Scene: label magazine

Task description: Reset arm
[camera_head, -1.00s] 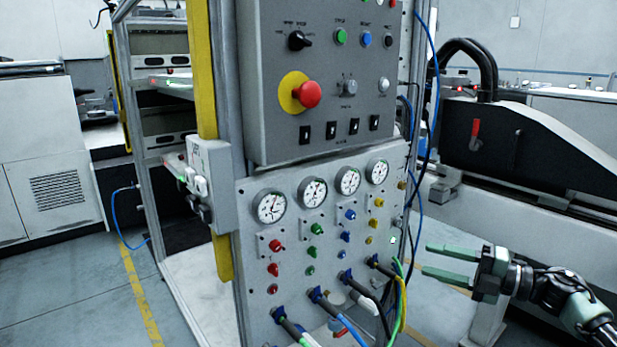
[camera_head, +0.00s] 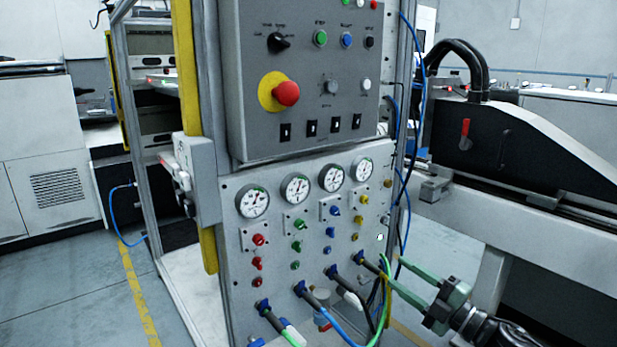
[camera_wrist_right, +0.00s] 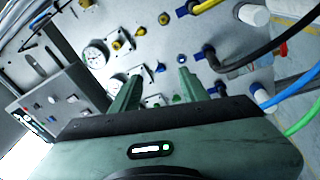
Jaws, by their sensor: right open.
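My right gripper (camera_head: 392,270) is at the lower right of the head view, with two green fingers apart and nothing between them. Its tips point toward the right edge of the grey gauge panel (camera_head: 372,215), by the hoses; I cannot tell whether they touch it. In the right wrist view my right gripper (camera_wrist_right: 160,76) also shows its fingers spread in front of the panel (camera_wrist_right: 120,20). My left gripper is not in view.
A control box (camera_head: 300,110) with a red emergency button (camera_head: 286,93) sits above the panel. Black, blue and green hoses (camera_head: 385,290) hang from the lower panel near my right gripper. A machine (camera_head: 520,150) stands at the right. Floor shows at the left.

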